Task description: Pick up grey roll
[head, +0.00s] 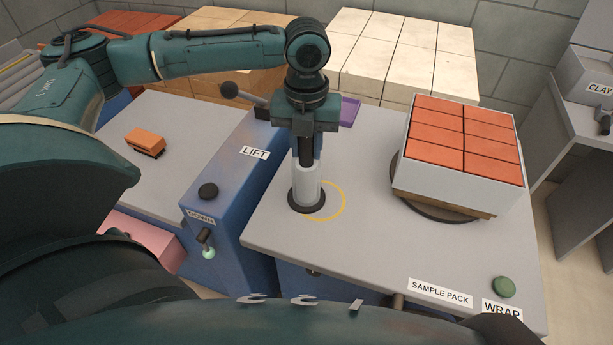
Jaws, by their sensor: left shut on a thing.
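The grey roll (307,186) is a pale upright cylinder on the right-hand table. It stands at a black round base (294,202), inside or beside a yellow ring marking (342,205). My left gripper (306,158) points straight down over the roll and is shut on its upper part. The fingertips are partly hidden, and I cannot tell whether the roll's bottom touches the base. My right gripper is not in view.
A white-sided pack of orange bricks (460,130) stands on a round turntable (435,205) to the right. The blue LIFT unit (235,190) with knob and lever is left of the roll. A green button (504,287) sits at the front right.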

